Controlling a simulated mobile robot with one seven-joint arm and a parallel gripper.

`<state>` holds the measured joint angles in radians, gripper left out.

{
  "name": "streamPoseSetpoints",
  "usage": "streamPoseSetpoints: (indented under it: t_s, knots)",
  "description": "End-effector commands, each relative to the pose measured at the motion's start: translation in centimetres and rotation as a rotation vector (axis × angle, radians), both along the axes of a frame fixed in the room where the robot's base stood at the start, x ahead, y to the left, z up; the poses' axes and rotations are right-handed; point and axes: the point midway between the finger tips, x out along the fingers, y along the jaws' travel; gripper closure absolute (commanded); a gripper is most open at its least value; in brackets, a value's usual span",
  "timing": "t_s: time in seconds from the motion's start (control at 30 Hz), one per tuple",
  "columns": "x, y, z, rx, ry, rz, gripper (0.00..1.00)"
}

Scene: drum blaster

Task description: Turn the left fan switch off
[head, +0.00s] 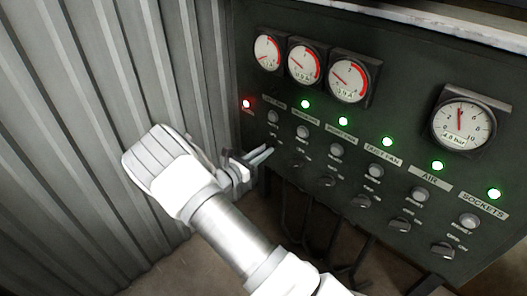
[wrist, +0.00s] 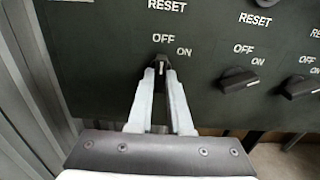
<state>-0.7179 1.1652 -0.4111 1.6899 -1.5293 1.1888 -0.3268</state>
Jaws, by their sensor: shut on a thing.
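The left fan switch is a small black rotary knob (wrist: 161,61) on the dark control panel, in the leftmost column, below the OFF and ON marks. In the wrist view its handle stands upright, pointing up toward OFF. My gripper (wrist: 160,75) has its two pale fingers closed on either side of this knob. In the head view my gripper (head: 268,153) reaches the lower left of the panel and the fingers hide the knob.
Other switch knobs (wrist: 238,80) to the right point sideways toward ON. Several green lamps (head: 387,141) are lit, and one red lamp (head: 246,103) glows at the left. Gauges (head: 304,63) sit above. A corrugated metal wall (head: 90,110) stands close on the left.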

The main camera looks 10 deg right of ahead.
Motion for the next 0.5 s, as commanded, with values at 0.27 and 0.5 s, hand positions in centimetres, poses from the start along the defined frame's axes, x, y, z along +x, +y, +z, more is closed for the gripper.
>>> streamPoseSetpoints:
  t_s: [0.27,0.5]
  knots:
    - [-0.05,0.05,-0.08,0.0,0.002,0.001,0.53]
    - [-0.03,0.02,-0.03,-0.001,0.001,0.0,0.53]
